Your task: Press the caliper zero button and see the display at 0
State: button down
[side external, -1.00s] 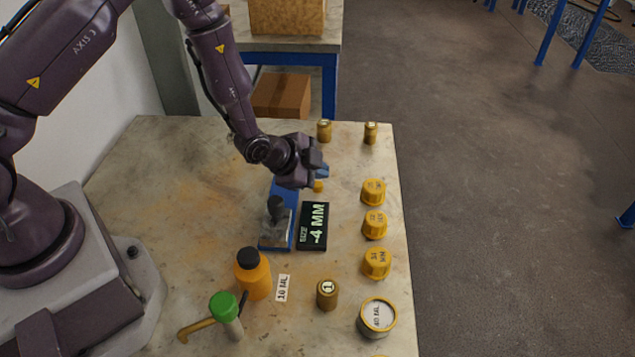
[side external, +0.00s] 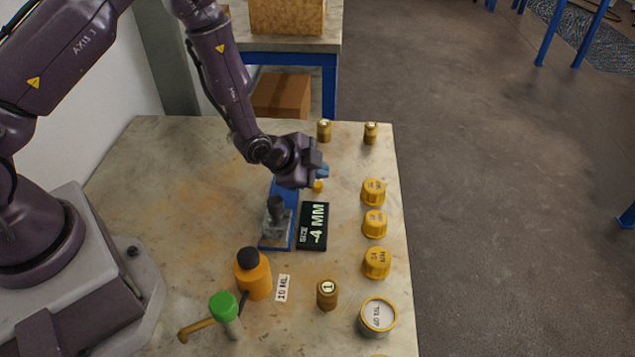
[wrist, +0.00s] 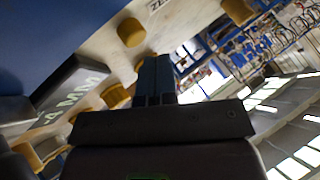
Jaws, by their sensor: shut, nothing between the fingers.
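The caliper is a blue bar (side external: 283,190) with a grey slider block (side external: 277,232) and dark knob on it. Its black display (side external: 313,226) reads -4 MM, and the display also shows at the left of the wrist view (wrist: 75,82). A small yellow button (side external: 318,186) is just beyond the display, partly below my gripper. In the wrist view a yellow button (wrist: 131,32) stands past my fingertips, beside a partly cut-off label starting "ZE". My gripper (side external: 322,171) has its blue fingers together, empty, above and close to the button. I cannot tell whether they touch.
Several yellow caps (side external: 375,223) line the table's right side. Two small brass weights (side external: 324,131) stand at the back.

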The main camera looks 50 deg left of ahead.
aim_at(318, 186)
dwell(0.4)
jog(key=shift+f, duration=0.4)
jog(key=shift+f, duration=0.5)
dwell(0.5)
dwell(0.4)
jog(key=shift+r, duration=0.9)
jog(key=shift+r, duration=2.55)
